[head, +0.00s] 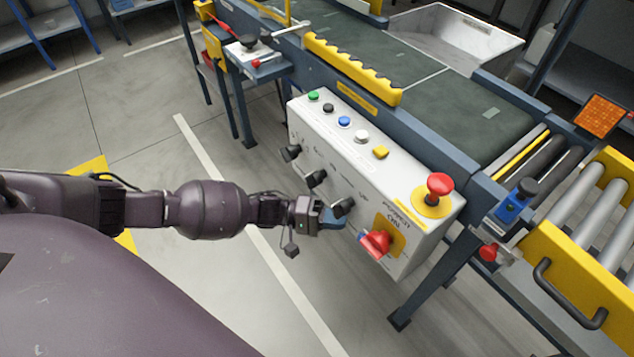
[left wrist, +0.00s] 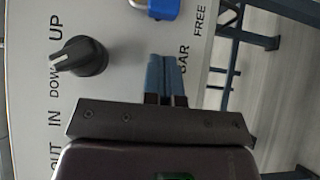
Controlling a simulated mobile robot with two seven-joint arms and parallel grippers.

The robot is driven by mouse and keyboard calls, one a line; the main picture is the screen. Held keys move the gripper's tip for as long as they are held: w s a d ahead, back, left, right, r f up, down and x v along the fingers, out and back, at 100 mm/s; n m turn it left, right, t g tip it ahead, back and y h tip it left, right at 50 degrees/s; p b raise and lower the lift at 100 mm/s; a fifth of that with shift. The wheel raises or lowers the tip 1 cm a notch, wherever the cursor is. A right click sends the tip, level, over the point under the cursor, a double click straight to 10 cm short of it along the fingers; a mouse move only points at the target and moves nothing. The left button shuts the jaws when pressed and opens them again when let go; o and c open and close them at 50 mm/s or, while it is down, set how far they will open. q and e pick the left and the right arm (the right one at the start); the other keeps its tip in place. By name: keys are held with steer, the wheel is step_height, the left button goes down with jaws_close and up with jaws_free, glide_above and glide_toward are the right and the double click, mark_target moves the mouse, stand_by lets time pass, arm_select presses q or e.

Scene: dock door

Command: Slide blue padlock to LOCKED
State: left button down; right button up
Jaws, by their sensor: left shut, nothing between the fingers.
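The blue padlock (left wrist: 163,8) is cut off by the top edge of the left wrist view, with part of a silver shackle showing. In the head view a small blue patch beside the red switch (head: 376,242) looks like the padlock (head: 362,238). My left gripper (head: 337,220) is shut and empty in front of the control box's lower face. In the left wrist view its blue fingers (left wrist: 165,75) are together, below the padlock in the picture and apart from it. They partly cover a label ending in "BAR"; "FREE" is printed to the right. My right gripper is out of view.
The white control box (head: 335,130) has coloured buttons on top, a red emergency button (head: 439,185) and black knobs; one knob (left wrist: 80,58) is left of my fingers in the wrist view. The conveyor (head: 440,95) runs behind. Bare floor (head: 230,290) lies in front.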

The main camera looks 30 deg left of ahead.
arm_select(q)
steer(key=d, duration=0.1)
steer(key=s+d, duration=0.1)
steer(key=d, duration=0.1)
steer(key=shift+s+d, duration=0.2)
steer(key=shift+s, duration=0.05)
steer(key=d, duration=0.1)
steer(key=s+d, duration=0.1)
steer(key=d, duration=0.1)
steer(key=d+p, duration=0.1)
steer(key=shift+s+d, duration=0.25)
steer(key=shift+s, duration=0.15)
steer(key=shift+a, duration=0.1)
